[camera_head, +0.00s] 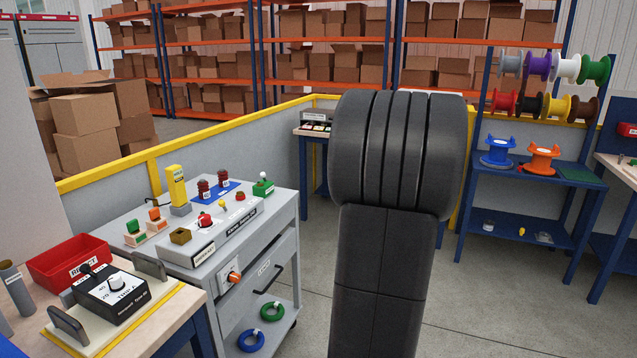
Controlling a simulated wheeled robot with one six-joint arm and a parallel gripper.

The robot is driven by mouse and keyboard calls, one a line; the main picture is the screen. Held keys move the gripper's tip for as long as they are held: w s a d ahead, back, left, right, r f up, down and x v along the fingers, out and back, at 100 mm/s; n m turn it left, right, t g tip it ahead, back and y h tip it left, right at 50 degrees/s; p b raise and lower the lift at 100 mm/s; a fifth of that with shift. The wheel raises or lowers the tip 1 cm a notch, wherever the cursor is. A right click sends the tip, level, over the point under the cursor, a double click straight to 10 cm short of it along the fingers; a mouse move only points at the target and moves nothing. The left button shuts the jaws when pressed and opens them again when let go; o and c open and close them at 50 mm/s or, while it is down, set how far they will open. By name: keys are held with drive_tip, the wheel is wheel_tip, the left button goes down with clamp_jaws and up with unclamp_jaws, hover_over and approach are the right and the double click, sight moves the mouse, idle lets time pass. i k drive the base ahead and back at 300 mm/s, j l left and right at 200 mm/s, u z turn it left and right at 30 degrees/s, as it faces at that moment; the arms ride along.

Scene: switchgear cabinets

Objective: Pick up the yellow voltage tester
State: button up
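The yellow voltage tester (177,187) is most likely the tall yellow device standing upright in a grey base at the back left of the grey cart (281,208). Nothing touches its upper part. A dark cable or strap shows just left of it. My dark arm link rises in the middle of the picture, to the right of the cart. My gripper is not in view, so its distance from the tester cannot be told.
The cart top also holds a grey panel (205,247) with red and yellow parts, a blue mat and small connectors. At front left, a bench carries a red bin (68,262) and a black trip unit (110,294). Open floor (480,310) lies at right before blue spool shelves.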

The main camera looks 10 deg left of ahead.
sight(177, 188)
drive_tip(key=i+l, duration=0.1)
drive_tip(key=i, duration=0.6)
drive_tip(key=i+l+u, duration=0.15)
drive_tip(key=i, duration=0.55)
drive_tip(key=i+j+u, duration=0.1)
drive_tip(key=u, duration=0.3)
drive_tip(key=i+u, duration=0.3)
drive_tip(key=u, duration=0.15)
drive_tip(key=i+u, duration=0.25)
drive_tip(key=u, duration=0.15)
drive_tip(key=i+l+u, duration=0.1)
drive_tip(key=u, duration=0.35)
drive_tip(key=i+l+u, duration=0.1)
drive_tip(key=i+u, duration=0.15)
